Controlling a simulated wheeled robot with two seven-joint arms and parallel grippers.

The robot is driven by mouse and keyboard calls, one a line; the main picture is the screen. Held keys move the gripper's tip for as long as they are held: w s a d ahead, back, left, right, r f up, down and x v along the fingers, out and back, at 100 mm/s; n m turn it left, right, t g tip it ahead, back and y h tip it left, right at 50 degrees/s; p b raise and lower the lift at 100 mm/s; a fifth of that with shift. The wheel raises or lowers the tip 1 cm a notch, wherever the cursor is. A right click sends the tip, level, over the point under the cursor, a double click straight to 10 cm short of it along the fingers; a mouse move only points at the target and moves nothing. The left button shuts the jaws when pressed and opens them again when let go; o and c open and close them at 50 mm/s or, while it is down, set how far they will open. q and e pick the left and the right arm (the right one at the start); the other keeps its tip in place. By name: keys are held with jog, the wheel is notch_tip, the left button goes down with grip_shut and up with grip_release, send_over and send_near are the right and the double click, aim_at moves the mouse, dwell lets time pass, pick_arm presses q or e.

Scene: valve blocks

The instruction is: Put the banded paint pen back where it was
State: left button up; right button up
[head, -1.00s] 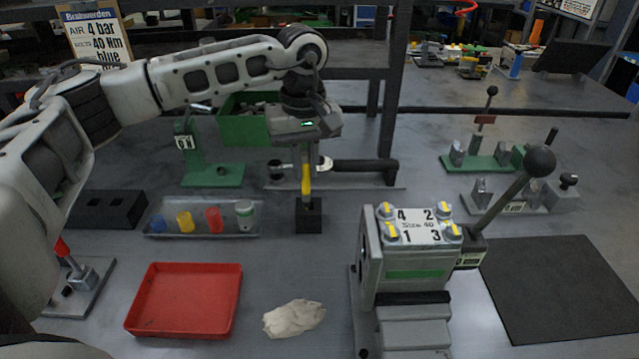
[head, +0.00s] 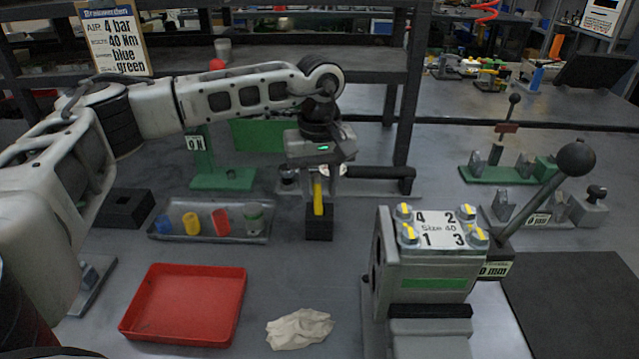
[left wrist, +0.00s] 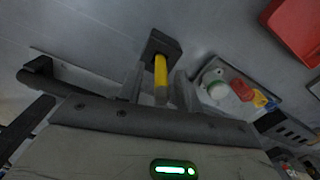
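The yellow paint pen (head: 318,198) stands upright at the black block (head: 319,228), its lower end apparently in the block's top; no band is distinct. My left gripper (head: 320,184) points down over it, with its fingers on either side of the pen's upper part. In the left wrist view the pen (left wrist: 160,75) runs between the two fingers (left wrist: 158,88), with gaps beside it, so the gripper looks open. The black block (left wrist: 163,45) lies beyond the fingertips there. My right gripper is not in view.
A grey tray with coloured cups (head: 165,237) is left of the block. A red tray (head: 185,339) and a crumpled cloth (head: 300,328) lie in front. The valve block (head: 430,262) with its lever stands to the right. A black-handled tool (head: 380,172) lies behind.

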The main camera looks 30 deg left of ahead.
pick_arm(q)
notch_tip(320, 180, up, 12)
dwell(0.6)
dwell(0.4)
